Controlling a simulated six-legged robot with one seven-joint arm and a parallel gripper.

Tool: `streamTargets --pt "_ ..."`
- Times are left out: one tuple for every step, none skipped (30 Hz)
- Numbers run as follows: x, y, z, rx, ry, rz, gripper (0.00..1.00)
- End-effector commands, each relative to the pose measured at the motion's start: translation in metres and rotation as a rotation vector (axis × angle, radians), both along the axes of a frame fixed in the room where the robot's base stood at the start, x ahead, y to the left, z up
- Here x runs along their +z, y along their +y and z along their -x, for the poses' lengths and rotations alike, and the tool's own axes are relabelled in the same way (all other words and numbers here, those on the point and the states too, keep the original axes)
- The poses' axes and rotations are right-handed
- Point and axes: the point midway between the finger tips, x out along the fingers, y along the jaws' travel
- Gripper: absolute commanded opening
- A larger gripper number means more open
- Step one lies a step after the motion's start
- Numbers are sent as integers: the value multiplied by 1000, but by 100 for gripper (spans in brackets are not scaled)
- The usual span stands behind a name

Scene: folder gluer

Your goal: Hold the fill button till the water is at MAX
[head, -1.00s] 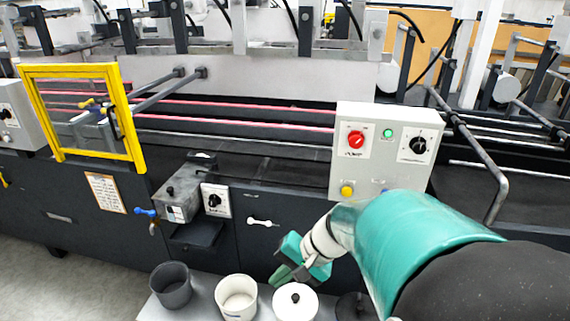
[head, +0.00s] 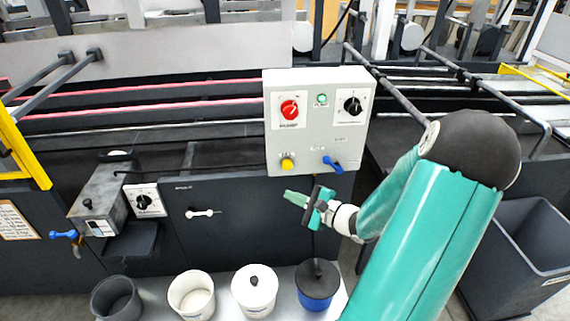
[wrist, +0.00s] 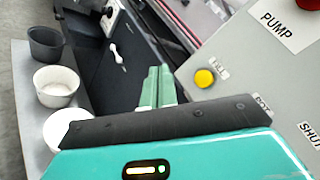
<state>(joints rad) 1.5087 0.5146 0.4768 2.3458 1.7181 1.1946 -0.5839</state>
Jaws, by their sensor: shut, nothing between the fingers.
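The grey control box (head: 318,140) carries a yellow button (head: 287,163) at its lower left. In the wrist view the yellow button (wrist: 204,78) sits by a small label that seems to read FILL. My gripper (head: 290,196) is shut and empty, below the box and a little under the yellow button, apart from it. In the wrist view its green fingertips (wrist: 160,72) are together, left of the button. I cannot make out any water level or MAX mark in either view.
The box also has a red PUMP knob (head: 289,110), a black knob (head: 352,105), a green lamp (head: 322,99) and a blue lever (head: 333,165). Several pots, including a white lidded one (head: 254,291), stand on the shelf below. A grey bin (head: 540,240) stands at right.

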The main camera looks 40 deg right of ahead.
Motion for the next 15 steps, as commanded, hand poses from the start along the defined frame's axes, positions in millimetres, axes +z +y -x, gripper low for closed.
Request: streamTargets --pt "-1 -5 2 -20 -8 -10 0" --pt "-1 -7 3 -27 -10 -14 0" --pt "-2 -9 4 -34 -13 -18 0" --pt "-2 -10 5 -37 -15 -19 0" --pt "-2 -10 5 -39 -16 -19 0" --pt "-2 -10 5 -39 -16 -19 0" --pt "-1 -10 5 -38 -15 -19 0" --pt "-1 -10 6 -38 -15 -19 0" --pt "-1 -9 6 -37 -15 -18 0" --pt "-1 -9 6 -37 -15 -18 0" --pt "-1 -9 6 -36 -14 -18 0" --pt "-1 -9 6 -36 -14 -18 0" --pt "-1 -9 5 -36 -14 -18 0" --pt "-1 -10 5 -36 -14 -18 0" --pt "-2 -10 4 -36 -14 -18 0"
